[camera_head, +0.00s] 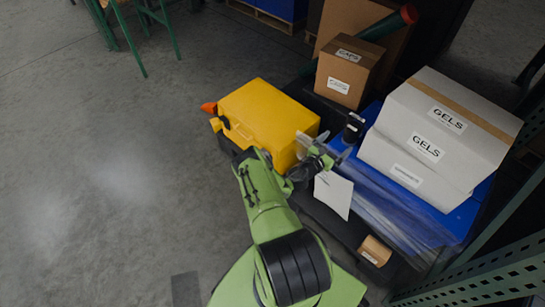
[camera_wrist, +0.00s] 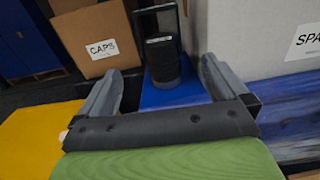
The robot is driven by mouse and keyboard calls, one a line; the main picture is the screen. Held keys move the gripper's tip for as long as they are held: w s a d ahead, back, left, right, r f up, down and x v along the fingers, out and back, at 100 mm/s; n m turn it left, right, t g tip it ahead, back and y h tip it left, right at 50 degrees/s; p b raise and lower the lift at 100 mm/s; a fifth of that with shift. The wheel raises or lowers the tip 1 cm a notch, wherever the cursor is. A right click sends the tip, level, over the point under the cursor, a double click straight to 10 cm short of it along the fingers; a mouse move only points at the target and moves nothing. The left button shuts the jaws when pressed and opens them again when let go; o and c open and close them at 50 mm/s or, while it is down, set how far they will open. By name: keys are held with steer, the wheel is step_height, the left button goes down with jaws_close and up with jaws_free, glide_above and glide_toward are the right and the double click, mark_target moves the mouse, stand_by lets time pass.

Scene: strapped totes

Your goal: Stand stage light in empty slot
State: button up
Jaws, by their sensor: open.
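A black stage light (camera_head: 353,128) stands on the blue surface between the yellow case and the white GELS boxes. In the wrist view the stage light (camera_wrist: 164,62) has a round black body with a pale label band below a dark rectangular part. My gripper (camera_head: 325,152) is open and empty, just in front of the light. In the wrist view my gripper (camera_wrist: 160,80) has one finger to each side of the light, which appears beyond the fingertips. I cannot make out an empty slot in either view.
The yellow case (camera_head: 262,115) is left of my gripper. White GELS boxes (camera_head: 450,97) stack at right on a blue tote (camera_head: 400,222). A CAPS carton (camera_wrist: 95,35) stands behind the light at left. A small carton (camera_head: 375,251) lies at front. Floor at left is clear.

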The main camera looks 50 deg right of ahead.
steer(key=w+a+r+m+g+y, duration=0.35)
steer(key=w+r+m, duration=0.35)
steer(key=r+m, duration=0.45)
steer(key=w+a+r+m+t+y, duration=0.35)
steer(key=a+r, duration=0.25)
steer(key=a, duration=0.2)
steer(key=w+a+r+m+t+y, duration=0.2)
steer(key=w+a+r+y, duration=0.1)
steer(key=w+a+r, duration=0.3)
steer(key=s+a+r+m+t+y, duration=0.1)
steer(key=s+a+r+t+y, duration=0.1)
steer(key=a+r, duration=0.5)
steer(key=s+a+r+t+y, duration=0.1)
steer(key=a+r+y, duration=0.1)
steer(key=a, duration=0.9)
steer(key=s+a+r+t+y, duration=0.1)
steer(key=s+a+y, duration=0.1)
steer(key=s+a, duration=0.4)
steer(key=s+a+r+n+t+y, duration=0.1)
steer(key=s+a+r+y, duration=0.1)
steer(key=s+a, duration=0.4)
steer(key=a, duration=0.2)
steer(key=shift+s+a+r, duration=0.3)
steer(key=shift+a, duration=0.1)
